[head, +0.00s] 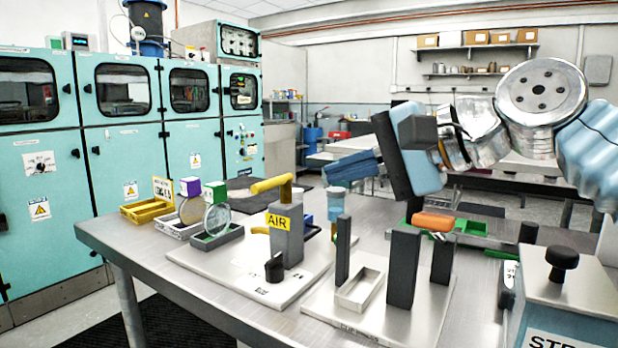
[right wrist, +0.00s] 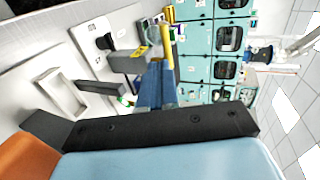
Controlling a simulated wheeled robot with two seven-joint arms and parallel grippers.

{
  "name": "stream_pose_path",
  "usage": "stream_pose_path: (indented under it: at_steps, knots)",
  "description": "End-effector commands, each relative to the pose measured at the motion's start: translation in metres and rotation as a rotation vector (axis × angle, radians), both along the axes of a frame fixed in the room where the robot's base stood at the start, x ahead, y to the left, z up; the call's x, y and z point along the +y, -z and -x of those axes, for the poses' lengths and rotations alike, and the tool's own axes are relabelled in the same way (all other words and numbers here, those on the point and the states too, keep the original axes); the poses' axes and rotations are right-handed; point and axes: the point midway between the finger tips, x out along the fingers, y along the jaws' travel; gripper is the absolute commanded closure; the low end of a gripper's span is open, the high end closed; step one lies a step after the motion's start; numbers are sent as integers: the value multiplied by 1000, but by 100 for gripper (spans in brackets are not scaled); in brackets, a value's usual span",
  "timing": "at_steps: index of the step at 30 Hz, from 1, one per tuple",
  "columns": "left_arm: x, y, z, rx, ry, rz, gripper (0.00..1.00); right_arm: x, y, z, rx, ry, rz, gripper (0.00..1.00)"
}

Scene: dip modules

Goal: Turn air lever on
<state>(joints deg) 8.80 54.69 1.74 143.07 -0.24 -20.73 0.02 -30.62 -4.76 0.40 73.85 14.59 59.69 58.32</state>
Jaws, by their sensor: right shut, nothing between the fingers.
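The air lever is a yellow handle (head: 272,184) on top of a grey post (head: 288,242) with a yellow AIR label, standing on a light base plate (head: 240,268). My right gripper (head: 332,172) is shut and empty, its blue fingers pointing left toward the lever from the right. A gap shows between the fingertips and the handle in the head view. In the right wrist view, the yellow handle (right wrist: 168,42) appears just beyond the fingertips (right wrist: 155,66); I cannot tell the exact distance. My left gripper is not in view.
A second plate with dark posts (head: 403,268) and a small tray (head: 360,288) lies right of the lever. Small trays with round discs (head: 216,219) stand to the left. A grey box with a black knob (head: 562,290) is at the right edge. Teal cabinets (head: 125,170) stand behind.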

Motion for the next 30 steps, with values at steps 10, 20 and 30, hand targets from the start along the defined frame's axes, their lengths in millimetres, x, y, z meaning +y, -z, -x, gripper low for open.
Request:
stream_pose_path:
  at_steps: [10,20,30]
  knots:
    - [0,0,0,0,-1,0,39,0,-1,1,0,-1,-1,100]
    - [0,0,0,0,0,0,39,19,9,-12,1,-3,0,100]
    - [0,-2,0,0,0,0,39,63,30,-45,1,-2,0,100]
